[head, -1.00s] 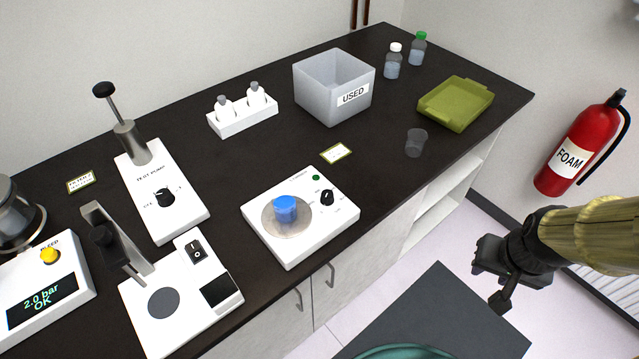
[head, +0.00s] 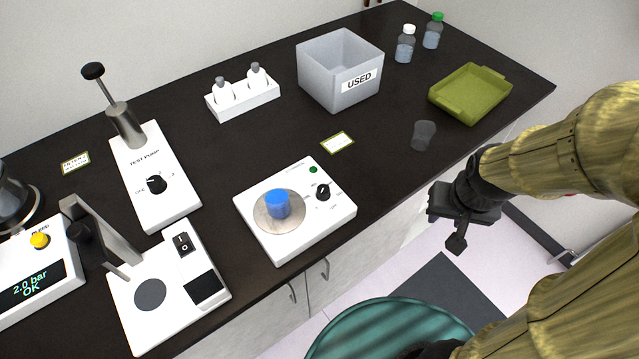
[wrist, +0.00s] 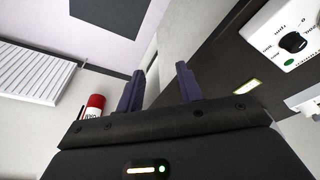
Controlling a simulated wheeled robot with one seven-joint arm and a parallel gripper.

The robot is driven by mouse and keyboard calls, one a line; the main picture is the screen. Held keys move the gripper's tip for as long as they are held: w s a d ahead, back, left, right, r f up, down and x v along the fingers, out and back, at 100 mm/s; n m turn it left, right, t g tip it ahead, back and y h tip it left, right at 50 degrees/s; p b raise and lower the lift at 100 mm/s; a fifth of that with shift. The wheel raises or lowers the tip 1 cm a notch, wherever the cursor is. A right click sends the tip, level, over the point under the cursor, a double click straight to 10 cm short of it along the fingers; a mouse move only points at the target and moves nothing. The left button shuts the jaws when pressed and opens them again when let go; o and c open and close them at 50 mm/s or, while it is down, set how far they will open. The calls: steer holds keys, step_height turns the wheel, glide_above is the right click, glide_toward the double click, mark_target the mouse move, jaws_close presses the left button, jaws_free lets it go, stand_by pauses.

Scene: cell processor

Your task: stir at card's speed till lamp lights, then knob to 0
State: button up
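The white stirrer (head: 296,240) stands near the front edge of the bench, with a round metal plate. A small cup of blue liquid (head: 277,204) sits on the plate. The stirrer's black knob (head: 323,192) is at its right, with a dark green lamp (head: 313,169) above it; the lamp looks unlit. In the wrist view the knob (wrist: 293,42) shows at upper right. A small card (head: 337,142) lies behind the stirrer; its writing is too small to read. My gripper (head: 458,240) is right of the stirrer, off the bench edge. In the wrist view its fingers (wrist: 160,88) are apart and empty.
A clear cup (head: 423,135), green tray (head: 470,93), two bottles (head: 405,45) and a grey USED bin (head: 340,70) stand behind and right. The test pump (head: 155,180) and a pressure unit (head: 38,275) are left. Bench around the card is clear.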

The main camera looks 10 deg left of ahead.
steer(key=o, duration=0.3)
step_height(320, 180, up, 9)
steer(key=n+g+p, duration=0.3)
steer(key=n+p, duration=0.7)
steer(key=n, duration=2.2)
glide_above(323, 189)
step_height(323, 189, down, 18)
steer(key=shift+r+p, duration=0.2)
steer(key=shift+p, duration=0.75)
